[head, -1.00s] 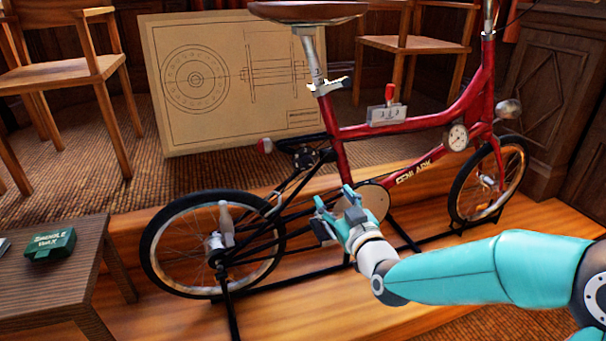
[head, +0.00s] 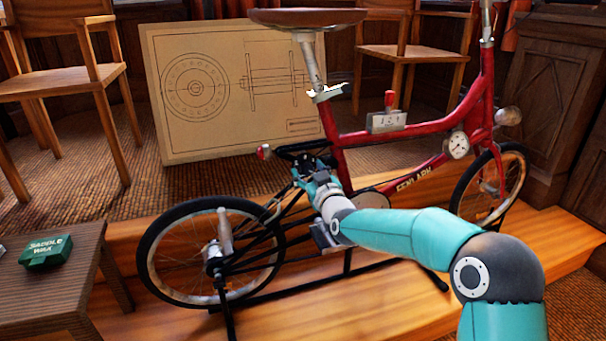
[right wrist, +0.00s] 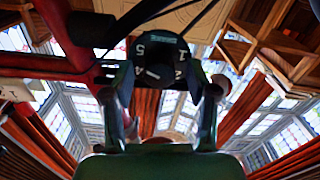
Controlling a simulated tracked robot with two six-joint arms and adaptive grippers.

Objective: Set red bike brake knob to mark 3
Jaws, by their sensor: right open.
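The red bike (head: 400,130) stands in a black stand. A dark round knob (right wrist: 155,72) with a numbered dial face shows in the right wrist view; a 5 is legible at its upper left and a 2 at its right. Its pointer setting is too small to tell. In the head view the black knob unit (head: 308,152) sits behind the seat tube. My right gripper (head: 303,170) is open at this unit, its fingers (right wrist: 167,90) either side of the dial in the wrist view. Contact cannot be told. My left gripper is not in view.
A block with a red lever (head: 387,121) sits on the bike's top tube. The rear wheel (head: 160,240) and saddle (head: 310,17) flank my right arm's space. A green box (head: 46,251) lies on a side table (head: 40,300). A drawing board (head: 200,130) stands behind.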

